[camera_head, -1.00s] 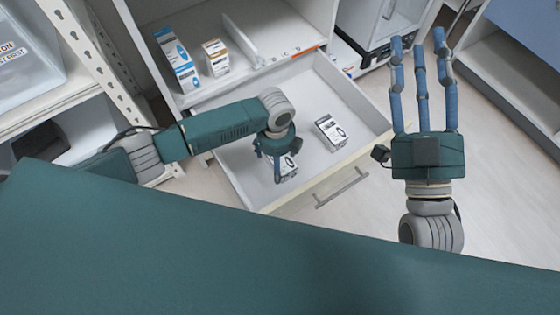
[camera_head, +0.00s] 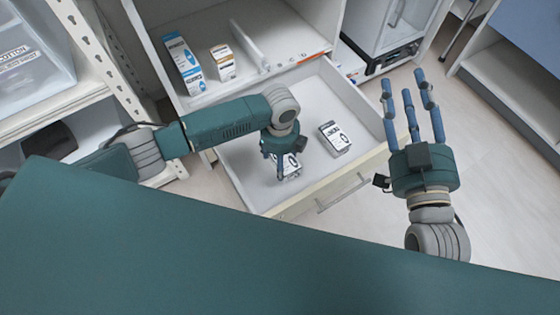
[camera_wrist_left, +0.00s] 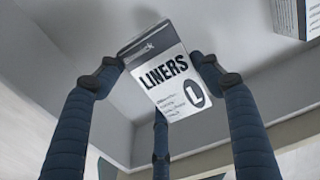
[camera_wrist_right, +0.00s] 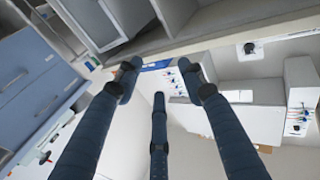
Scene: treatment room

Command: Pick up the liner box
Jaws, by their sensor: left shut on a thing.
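The liner box (camera_wrist_left: 166,75) is white and dark grey with "LINERS" on its face; in the left wrist view it sits between the fingers. My left gripper (camera_wrist_left: 160,80) is shut on it, with fingertips at both sides and a third finger below. In the head view my left gripper (camera_head: 281,158) reaches down into the open drawer (camera_head: 238,168), and the box (camera_head: 291,168) shows partly behind the fingers. I cannot tell whether it touches the drawer floor. My right gripper (camera_head: 408,95) is open and empty, right of the drawer; its fingers show in the right wrist view (camera_wrist_right: 160,85).
A second similar box (camera_head: 334,138) lies in the drawer to the right; its edge shows in the left wrist view (camera_wrist_left: 290,18). Two cartons, blue-white (camera_head: 184,64) and brown-white (camera_head: 223,62), stand on the shelf behind. A shelf rack (camera_head: 98,50) with a clear bin is at left.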

